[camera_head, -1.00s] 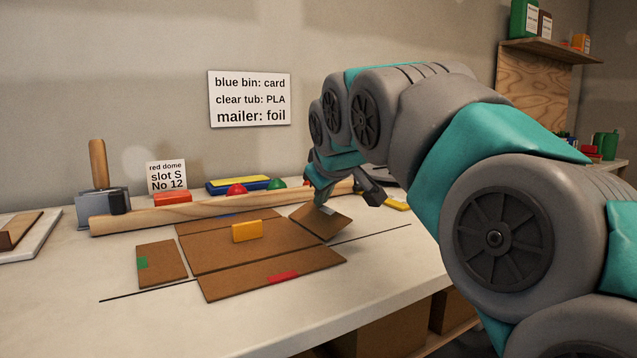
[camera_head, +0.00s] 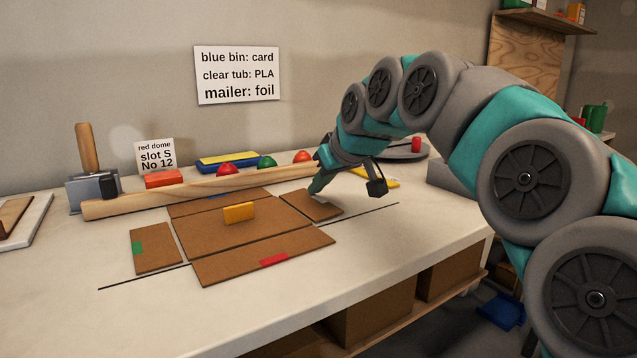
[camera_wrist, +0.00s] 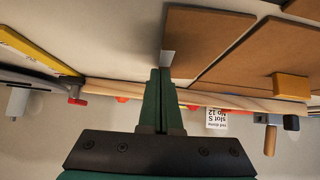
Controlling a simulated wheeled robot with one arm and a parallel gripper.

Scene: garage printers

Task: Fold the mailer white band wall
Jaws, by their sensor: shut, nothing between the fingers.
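The brown mailer (camera_head: 215,232) lies opened out on the bench. Its right wall (camera_head: 308,206) looks flat, beside the centre panel; in the wrist view, this wall (camera_wrist: 205,38) has a white band (camera_wrist: 168,58) at its edge. My gripper (camera_head: 316,190) is over the bench at that wall's far right side, partly covering its edge. In the wrist view, my gripper's green fingers (camera_wrist: 160,72) are together and empty, with tips close to the white band; contact is unclear. The left wall (camera_head: 158,248) has a green band, the front wall (camera_head: 255,256) a red one. Both lie flat.
A yellow block (camera_head: 238,213) stands on the centre panel. A long wooden bar (camera_head: 200,192) lies behind the mailer, with a mallet-like tool (camera_head: 88,175) at its left. Red and green domes stand behind the bar. The bench front is clear.

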